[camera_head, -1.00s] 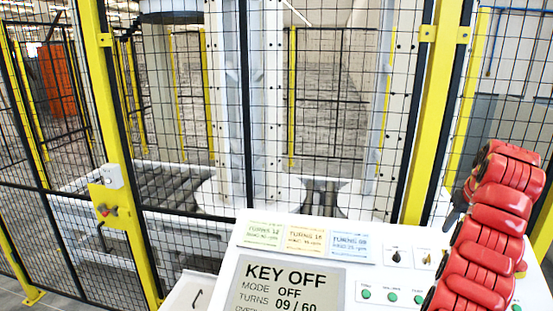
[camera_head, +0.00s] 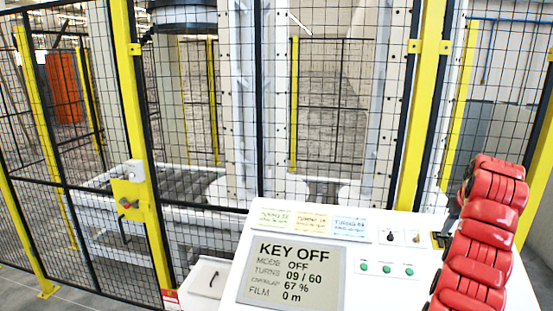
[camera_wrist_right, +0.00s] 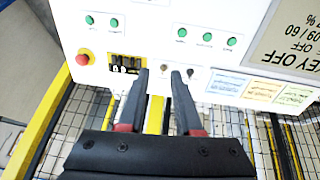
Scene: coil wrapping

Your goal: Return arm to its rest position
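My right arm is red and comes up from the lower right in the head view. Its dark gripper (camera_head: 441,239) shows only in small part beside the control panel (camera_head: 330,290), near the panel's right side. In the right wrist view the two black fingers of my right gripper (camera_wrist_right: 160,72) stand apart with nothing between them. They point at the panel face near two small selector switches. I cannot tell the exact gap to the panel. My left gripper is in neither view.
The panel display (camera_head: 290,273) reads KEY OFF, mode OFF, turns 09 / 60. A red button (camera_wrist_right: 82,60) and several green buttons sit on the panel. A mesh fence with yellow posts (camera_head: 413,130) stands behind it. A yellow lock box (camera_head: 128,195) is on the fence, left.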

